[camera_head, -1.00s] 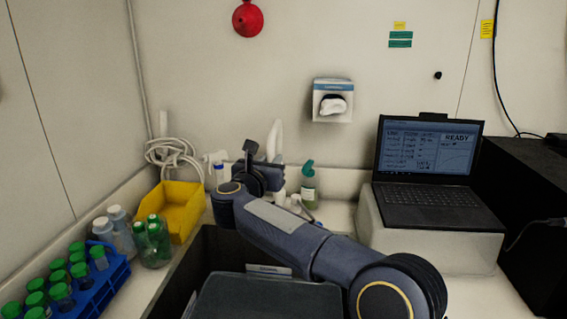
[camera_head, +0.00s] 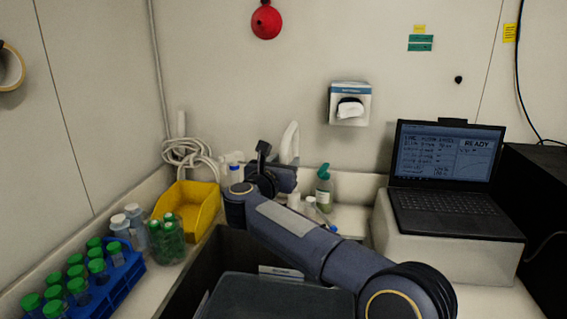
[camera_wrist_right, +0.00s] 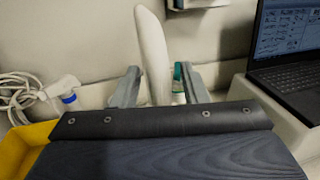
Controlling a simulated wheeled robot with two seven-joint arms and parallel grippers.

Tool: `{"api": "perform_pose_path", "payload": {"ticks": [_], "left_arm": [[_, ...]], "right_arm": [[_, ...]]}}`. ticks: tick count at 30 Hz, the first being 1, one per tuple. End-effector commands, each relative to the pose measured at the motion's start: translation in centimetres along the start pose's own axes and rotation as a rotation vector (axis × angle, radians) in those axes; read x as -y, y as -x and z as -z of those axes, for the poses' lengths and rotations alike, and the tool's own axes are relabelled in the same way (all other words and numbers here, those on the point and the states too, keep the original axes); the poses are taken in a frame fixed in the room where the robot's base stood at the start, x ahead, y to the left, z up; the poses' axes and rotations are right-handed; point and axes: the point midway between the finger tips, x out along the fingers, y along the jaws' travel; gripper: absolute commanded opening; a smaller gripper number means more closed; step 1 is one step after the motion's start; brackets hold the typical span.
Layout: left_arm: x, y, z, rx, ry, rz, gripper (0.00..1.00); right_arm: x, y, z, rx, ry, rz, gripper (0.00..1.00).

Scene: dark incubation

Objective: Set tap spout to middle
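The tap spout is a white, upright, slightly curved piece (camera_head: 290,143) behind the sink, in front of the back wall. Its lower part is hidden by my right arm in the head view. My right gripper (camera_head: 280,170) is at the spout, with its fingers mostly hidden there. In the right wrist view, the two grey fingers (camera_wrist_right: 159,88) are apart, and the spout (camera_wrist_right: 152,50) shows between them, nearer the left finger. I cannot tell whether a finger touches it. The spout leans slightly left at its top in that view. My left gripper is not in view.
A green-capped bottle (camera_head: 324,188) stands right of the gripper. A yellow bin (camera_head: 204,216), a blue tube rack (camera_head: 122,283) and bottles are on the left. A laptop (camera_head: 446,205) sits on a white box at right. The dark sink (camera_head: 190,285) lies below my arm.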

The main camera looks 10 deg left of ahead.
Motion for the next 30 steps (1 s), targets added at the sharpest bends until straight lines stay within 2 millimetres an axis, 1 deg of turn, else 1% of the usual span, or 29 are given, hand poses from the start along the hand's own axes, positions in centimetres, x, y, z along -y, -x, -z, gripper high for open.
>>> {"api": "perform_pose_path", "payload": {"ticks": [2,5,12,16,21,30], "left_arm": [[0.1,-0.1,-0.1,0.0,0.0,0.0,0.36],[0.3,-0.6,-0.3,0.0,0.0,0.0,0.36],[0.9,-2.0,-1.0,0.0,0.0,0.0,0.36],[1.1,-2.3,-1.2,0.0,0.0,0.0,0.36],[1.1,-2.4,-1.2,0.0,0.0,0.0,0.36],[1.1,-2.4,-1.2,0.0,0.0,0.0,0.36]], "right_arm": [[0.0,0.2,0.1,-0.001,0.0,0.0,0.4],[-0.1,1.2,0.2,0.0,0.0,-0.002,0.4],[-0.1,5.4,0.3,0.001,0.0,-0.003,0.4],[-0.1,7.0,0.1,0.001,-0.001,-0.002,0.4],[0.0,7.8,0.1,0.0,0.0,-0.001,0.4],[0.0,7.8,0.0,0.0,0.0,-0.001,0.4]]}}
